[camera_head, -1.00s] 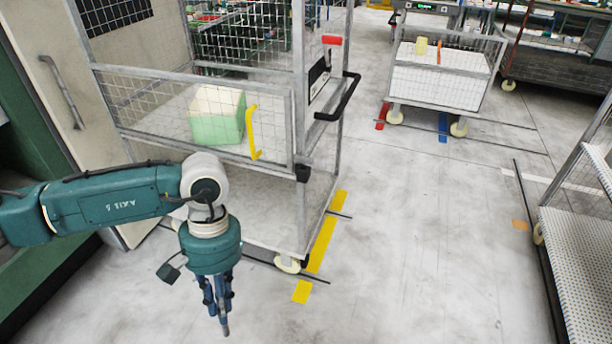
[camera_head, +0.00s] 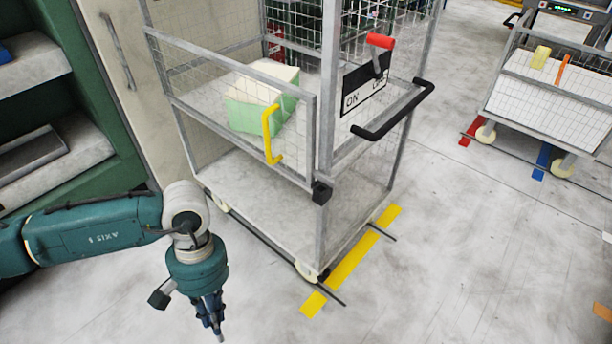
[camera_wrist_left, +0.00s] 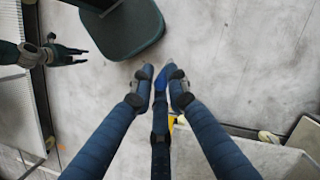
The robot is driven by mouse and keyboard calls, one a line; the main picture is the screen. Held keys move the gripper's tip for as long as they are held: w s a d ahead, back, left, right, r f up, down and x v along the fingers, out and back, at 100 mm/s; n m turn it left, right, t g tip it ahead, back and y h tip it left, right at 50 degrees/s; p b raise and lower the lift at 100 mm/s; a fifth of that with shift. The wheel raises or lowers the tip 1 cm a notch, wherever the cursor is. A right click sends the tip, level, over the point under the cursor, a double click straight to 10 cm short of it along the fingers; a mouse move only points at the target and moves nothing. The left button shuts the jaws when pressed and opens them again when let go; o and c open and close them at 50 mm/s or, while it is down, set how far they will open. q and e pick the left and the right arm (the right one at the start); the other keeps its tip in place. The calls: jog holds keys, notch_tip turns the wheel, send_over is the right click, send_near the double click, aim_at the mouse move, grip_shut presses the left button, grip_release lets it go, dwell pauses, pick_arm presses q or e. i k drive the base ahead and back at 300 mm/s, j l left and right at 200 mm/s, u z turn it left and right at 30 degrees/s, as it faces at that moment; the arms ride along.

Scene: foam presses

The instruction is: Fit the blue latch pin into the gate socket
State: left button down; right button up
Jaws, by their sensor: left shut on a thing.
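My left gripper (camera_head: 218,325) points down over the floor at the lower left of the head view, in front of the cage trolley. In the left wrist view its fingers (camera_wrist_left: 162,95) close around a small blue piece, likely the blue latch pin (camera_wrist_left: 161,80); most of it is hidden. The mesh gate (camera_head: 240,100) with its yellow handle (camera_head: 271,135) stands across the trolley's front. A black block at the gate's lower right corner, likely the gate socket (camera_head: 321,192), is up and right of my left gripper, apart from it. My right gripper (camera_wrist_left: 80,56) shows open and empty in the left wrist view.
A green and cream block (camera_head: 258,100) sits inside the trolley. A red lever (camera_head: 380,42) and black push handle (camera_head: 395,115) are on its right side. Yellow floor tape (camera_head: 352,258) runs beside it. A second trolley (camera_head: 545,100) stands back right. The floor between is clear.

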aim_at(321, 199)
jog(key=i+l+u, duration=0.35)
jog(key=l, duration=0.25)
jog(key=i+l+u, duration=0.15)
jog(key=l+u, duration=0.2)
jog(key=l, duration=0.3)
jog(key=i+l+u, duration=0.1)
jog(key=l+u, duration=0.3)
jog(key=l, duration=0.3)
jog(key=l+u, duration=0.35)
jog(key=l, duration=0.35)
jog(key=i+l+u, duration=0.1)
jog(key=l+u, duration=0.3)
jog(key=l, duration=0.25)
jog(key=l+u, duration=0.35)
jog(key=l, duration=0.3)
jog(key=l+u, duration=0.4)
jog(key=l, duration=0.3)
